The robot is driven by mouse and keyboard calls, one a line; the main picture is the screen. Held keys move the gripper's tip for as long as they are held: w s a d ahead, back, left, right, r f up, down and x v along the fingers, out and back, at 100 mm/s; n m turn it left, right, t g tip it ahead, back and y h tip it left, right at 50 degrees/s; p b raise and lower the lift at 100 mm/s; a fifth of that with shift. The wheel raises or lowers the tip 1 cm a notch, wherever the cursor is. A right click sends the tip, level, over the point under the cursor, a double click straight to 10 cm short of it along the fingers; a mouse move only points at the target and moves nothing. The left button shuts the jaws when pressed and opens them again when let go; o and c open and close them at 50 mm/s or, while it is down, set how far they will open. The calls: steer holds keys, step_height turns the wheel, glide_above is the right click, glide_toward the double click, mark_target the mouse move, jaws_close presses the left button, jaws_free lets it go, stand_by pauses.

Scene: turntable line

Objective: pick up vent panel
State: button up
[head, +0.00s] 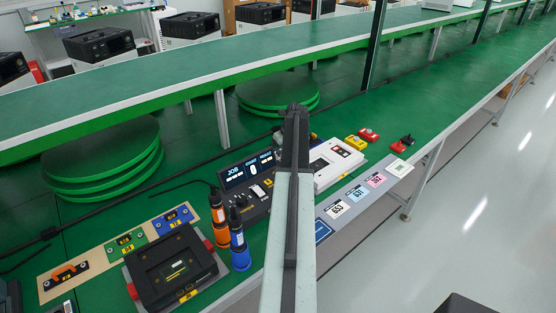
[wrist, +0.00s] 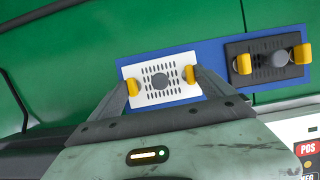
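In the wrist view a white vent panel (wrist: 152,94) with dark slots, a round grey knob and yellow clips at its sides lies on a blue mat (wrist: 215,58). A dark panel (wrist: 258,47) with a similar knob and yellow clips lies to its right; I cannot tell which the task means. My gripper (wrist: 163,81) is open, its dark fingers on either side of the white panel. I cannot tell whether they touch it.
In the head view a black fixture (head: 172,268), orange (head: 218,222) and blue (head: 238,240) tools, a control box (head: 246,172) and a white device (head: 336,160) crowd the green bench. Red and yellow parts (head: 355,142) lie beyond.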

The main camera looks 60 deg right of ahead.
mark_target(280, 152)
steer(key=c, duration=0.7)
steer(key=shift+c, duration=0.2)
steer(key=shift+r, duration=0.1)
step_height(280, 152, up, 18)
steer(key=p, duration=1.8)
